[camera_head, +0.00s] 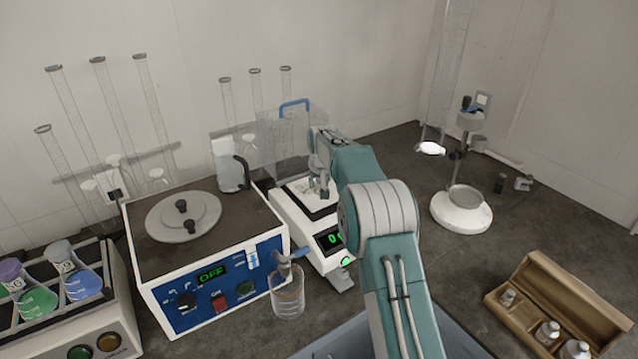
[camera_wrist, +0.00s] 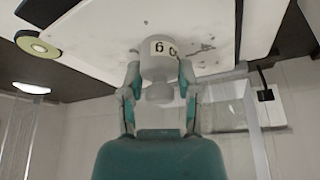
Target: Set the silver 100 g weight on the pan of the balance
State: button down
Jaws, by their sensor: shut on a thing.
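My gripper (camera_head: 320,188) is low over the pan area of the white balance (camera_head: 290,213) in the head view. In the wrist view my gripper (camera_wrist: 160,80) is shut on a silver-grey knobbed weight (camera_wrist: 158,58), with a finger on each side. Its label appears inverted and partly reads as 100 g. The weight's base is against or just above a pale surface, and I cannot tell whether they touch. The balance display (camera_head: 331,239) shows a green digit, partly hidden by my arm. My arm also hides part of the balance's right side.
Several tall glass cylinders stand behind. An open wooden weight box (camera_head: 520,307) lies front right. A white-based stand (camera_head: 461,215) is back right.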

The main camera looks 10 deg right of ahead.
jog(key=shift+c, duration=1.6)
grip_release()
jog(key=shift+f, duration=0.1)
jog(key=s+r, duration=1.6)
jog(key=r, duration=0.3)
jog(key=s+r, duration=0.2)
jog(key=s, duration=2.1)
jog(key=s+f+t, duration=0.1)
jog(key=s+f, duration=0.5)
jog(key=s, duration=0.5)
jog(key=shift+s+f, duration=0.2)
jog(key=shift+s, duration=0.1)
